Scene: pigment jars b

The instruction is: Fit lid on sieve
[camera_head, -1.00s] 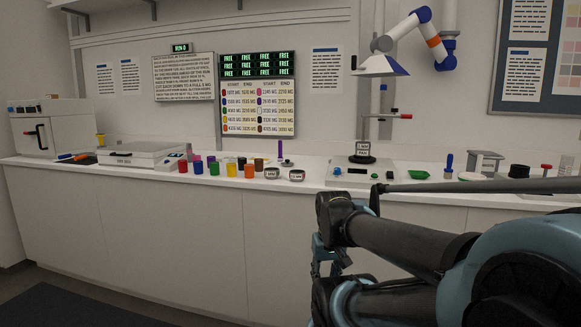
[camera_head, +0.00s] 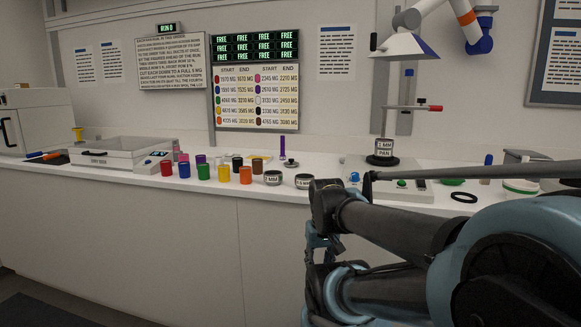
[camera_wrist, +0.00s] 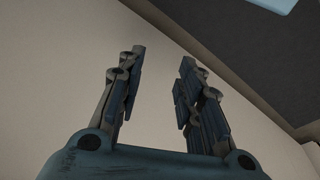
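A small stack (camera_head: 384,152) with labels reading 1 MM and PAN stands upright on the grey shaker base (camera_head: 420,190), under the lamp-like hood. Two short round sieves lie on the bench in front: one labelled 2 MM (camera_head: 272,178) and one whose label looks like 0.5 MM (camera_head: 304,181). A small dark disc with a knob (camera_head: 291,163), which looks like a lid, lies just behind them. My gripper (camera_wrist: 163,58) is open and empty in the wrist view, its two fingers apart.
Several coloured jars (camera_head: 225,173) stand left of the sieves, with a purple upright tube (camera_head: 282,148) behind. A scale-like box (camera_head: 120,150) is further left. A black ring (camera_head: 463,196) and a green-banded dish (camera_head: 521,187) lie at the right. The cabinet front (camera_head: 130,220) is clear.

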